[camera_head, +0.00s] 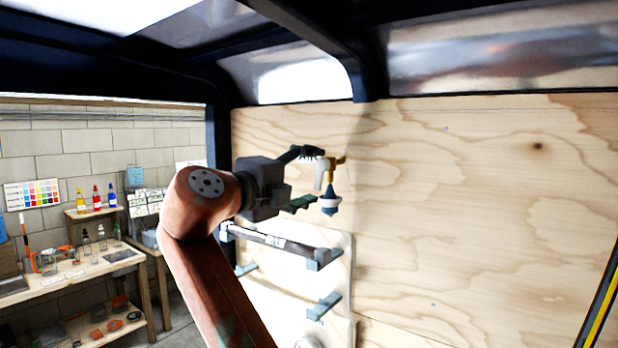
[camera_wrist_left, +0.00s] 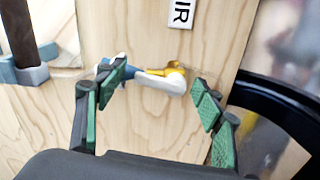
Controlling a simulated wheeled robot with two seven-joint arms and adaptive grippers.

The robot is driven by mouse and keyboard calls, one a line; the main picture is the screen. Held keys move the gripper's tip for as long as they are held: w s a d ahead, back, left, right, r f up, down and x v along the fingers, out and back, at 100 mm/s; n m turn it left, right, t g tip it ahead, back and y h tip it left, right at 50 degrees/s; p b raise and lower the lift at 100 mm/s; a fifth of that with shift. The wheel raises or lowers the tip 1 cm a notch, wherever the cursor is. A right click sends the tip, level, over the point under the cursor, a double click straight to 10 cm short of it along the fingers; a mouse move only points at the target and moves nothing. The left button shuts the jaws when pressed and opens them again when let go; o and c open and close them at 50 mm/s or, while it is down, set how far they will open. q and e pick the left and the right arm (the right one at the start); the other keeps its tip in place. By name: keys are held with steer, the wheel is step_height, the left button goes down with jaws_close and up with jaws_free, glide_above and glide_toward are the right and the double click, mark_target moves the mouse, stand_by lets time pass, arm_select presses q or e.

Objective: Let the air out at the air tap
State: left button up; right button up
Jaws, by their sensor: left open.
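The air tap (camera_head: 340,160) is a yellow brass fitting on the plywood wall, with a white part and a dark blue and white cone-shaped piece (camera_head: 330,201) hanging below it. My left gripper (camera_head: 304,178) is open, just left of the tap in the head view. In the left wrist view the fingers of my left gripper (camera_wrist_left: 160,87) stand either side of the tap's white part (camera_wrist_left: 165,82), with the brass (camera_wrist_left: 172,69) behind it. One fingertip overlaps the blue piece; I cannot tell whether it touches. My right gripper is not in view.
A label (camera_wrist_left: 181,13) reading "IR", cut off at the frame edge, is by the tap. A rack bar (camera_head: 285,243) with blue-grey brackets is below my left gripper. A workbench (camera_head: 80,267) with bottles and tools stands at the left. The plywood wall (camera_head: 480,220) right of the tap is bare.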

arm_select(q)
steer(key=v, duration=1.2)
